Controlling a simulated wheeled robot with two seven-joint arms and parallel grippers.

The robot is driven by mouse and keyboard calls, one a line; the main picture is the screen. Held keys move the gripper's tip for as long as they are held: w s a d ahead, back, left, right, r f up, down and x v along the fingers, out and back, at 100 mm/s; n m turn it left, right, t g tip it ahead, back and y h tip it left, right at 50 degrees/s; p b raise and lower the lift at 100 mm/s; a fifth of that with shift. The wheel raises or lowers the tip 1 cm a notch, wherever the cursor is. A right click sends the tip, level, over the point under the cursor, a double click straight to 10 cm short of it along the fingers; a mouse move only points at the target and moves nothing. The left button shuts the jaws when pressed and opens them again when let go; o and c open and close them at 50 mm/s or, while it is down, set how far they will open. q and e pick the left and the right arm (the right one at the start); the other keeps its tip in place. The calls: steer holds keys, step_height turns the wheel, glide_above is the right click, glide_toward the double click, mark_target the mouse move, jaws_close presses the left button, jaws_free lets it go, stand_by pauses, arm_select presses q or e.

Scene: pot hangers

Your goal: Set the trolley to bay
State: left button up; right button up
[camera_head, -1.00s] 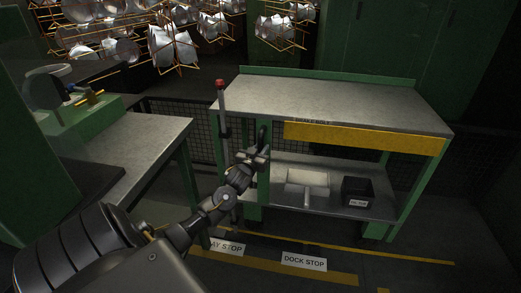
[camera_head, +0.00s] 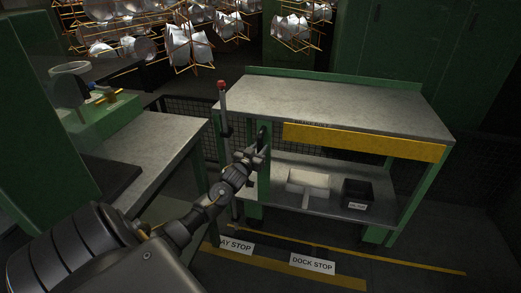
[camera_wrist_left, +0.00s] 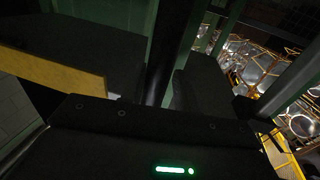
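The trolley (camera_head: 340,108) has a green frame, a grey top and a yellow front band (camera_head: 362,141). A black upright handle (camera_head: 263,138) is at its left end. My left gripper (camera_head: 257,152) is at this handle. In the left wrist view the dark handle bar (camera_wrist_left: 166,50) runs between the two fingers, which look closed against it. The floor label reading "AY STOP" (camera_head: 237,245), its first letter hidden by my arm, lies at the trolley's front left. The "DOCK STOP" label (camera_head: 312,264) lies in front of the trolley. My right gripper is out of view.
A grey-topped bench (camera_head: 150,150) stands close on the left, with a narrow gap to the trolley. A red-tipped pole (camera_head: 222,100) rises at the trolley's left end. A white item (camera_head: 308,182) and a black bin (camera_head: 357,193) sit on its lower shelf. Mesh fencing (camera_head: 485,165) is behind.

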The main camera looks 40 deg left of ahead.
arm_select(q)
steer(key=shift+o, duration=1.3)
steer(key=shift+s+a, duration=0.15)
steer(key=shift+a, duration=0.05)
steer(key=shift+d, duration=0.1)
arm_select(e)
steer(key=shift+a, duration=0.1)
arm_select(q)
steer(key=shift+d, duration=0.15)
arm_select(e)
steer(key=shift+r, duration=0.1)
arm_select(q)
steer(key=p+v, duration=0.1)
steer(key=v, duration=0.9)
steer(key=shift+s+p, duration=0.3)
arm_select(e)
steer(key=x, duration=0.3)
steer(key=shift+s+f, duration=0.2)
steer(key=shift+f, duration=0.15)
